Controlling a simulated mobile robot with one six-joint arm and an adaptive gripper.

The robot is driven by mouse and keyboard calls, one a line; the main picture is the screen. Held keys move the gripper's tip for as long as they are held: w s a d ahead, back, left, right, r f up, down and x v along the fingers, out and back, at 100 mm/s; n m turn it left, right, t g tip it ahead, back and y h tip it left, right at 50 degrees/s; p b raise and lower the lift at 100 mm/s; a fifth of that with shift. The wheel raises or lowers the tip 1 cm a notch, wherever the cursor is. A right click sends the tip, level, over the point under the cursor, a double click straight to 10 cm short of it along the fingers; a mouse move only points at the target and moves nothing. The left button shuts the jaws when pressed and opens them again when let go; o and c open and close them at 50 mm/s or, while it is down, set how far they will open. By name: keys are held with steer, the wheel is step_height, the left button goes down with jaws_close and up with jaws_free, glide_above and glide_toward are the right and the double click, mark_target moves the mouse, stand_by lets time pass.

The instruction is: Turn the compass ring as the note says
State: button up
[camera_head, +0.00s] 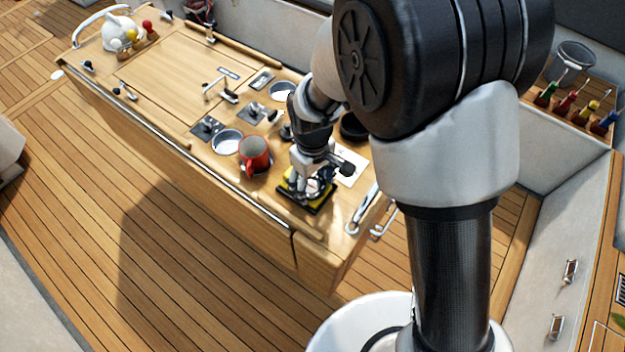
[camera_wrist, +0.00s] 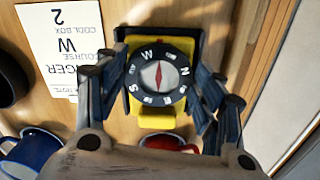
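The compass has a black ring (camera_wrist: 135,73) with white letters and a white dial with a red needle, on a yellow base (camera_wrist: 157,122). In the wrist view W is near the top, slightly left, N at upper right and S at lower left. My gripper (camera_wrist: 160,75) points down over the compass, one finger on each side of the ring; I cannot tell whether they touch it. It also shows in the head view (camera_head: 311,182). The white note (camera_wrist: 65,35) lies beside the compass, upside down in the wrist view. It reads "COURSE W" and "COOL BOX 2"; part is covered by a finger.
A red mug (camera_head: 254,155) stands close to the compass, and a blue mug (camera_wrist: 30,152) shows in the wrist view. A metal rail (camera_head: 362,210) is at the table's near end. A kettle (camera_head: 120,32) stands at the far end. Tools (camera_head: 565,105) sit on a shelf at right.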

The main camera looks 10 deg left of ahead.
mark_target(312, 187)
steer(key=c, duration=0.5)
steer(key=shift+s+a+m, duration=0.1)
steer(key=shift+m, duration=2.1)
steer(key=o, duration=1.1)
steer(key=shift+c, duration=0.2)
step_height(312, 187, up, 12)
